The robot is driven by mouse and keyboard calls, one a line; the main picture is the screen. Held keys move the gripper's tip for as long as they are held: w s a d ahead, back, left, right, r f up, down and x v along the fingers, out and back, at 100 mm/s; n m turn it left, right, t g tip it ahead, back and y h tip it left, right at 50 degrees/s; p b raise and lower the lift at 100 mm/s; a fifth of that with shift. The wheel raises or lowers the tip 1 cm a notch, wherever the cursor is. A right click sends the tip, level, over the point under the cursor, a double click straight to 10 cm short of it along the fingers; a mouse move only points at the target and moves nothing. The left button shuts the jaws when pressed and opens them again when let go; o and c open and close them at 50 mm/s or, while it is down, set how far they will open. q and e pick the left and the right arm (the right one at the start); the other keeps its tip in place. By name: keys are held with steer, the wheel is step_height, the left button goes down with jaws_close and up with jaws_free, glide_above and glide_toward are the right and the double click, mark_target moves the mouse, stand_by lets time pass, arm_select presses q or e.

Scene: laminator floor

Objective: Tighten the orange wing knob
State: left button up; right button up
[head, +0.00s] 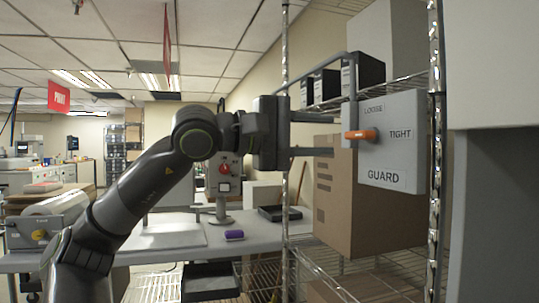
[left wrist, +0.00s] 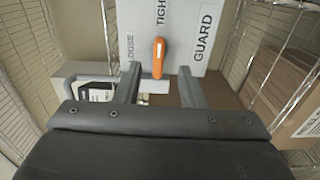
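The orange wing knob (head: 361,135) sits on a pale grey panel (head: 392,160) marked LOOSE at the top, TIGHT at the right and GUARD below. Its wing lies roughly horizontal in the head view. In the left wrist view the knob (left wrist: 158,60) shows upright, with a white mark on it and TIGHT beyond its far end. My left gripper (head: 328,134) is open and empty, its two fingers pointing at the panel from the left. In the left wrist view the near end of the knob appears between the fingertips (left wrist: 159,70); contact cannot be told. My right gripper is not in view.
A wire rack with chrome posts (head: 436,120) surrounds the panel. A cardboard box (head: 335,205) stands below and behind it, and dark binders (head: 326,86) stand on the upper shelf. A grey bench (head: 265,232) with a purple object (head: 234,235) is lower left.

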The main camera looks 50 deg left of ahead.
arm_select(q)
steer(key=b+v, duration=0.5)
steer(key=v, duration=0.3)
steer(key=shift+b, duration=0.35)
steer(key=shift+a, duration=0.1)
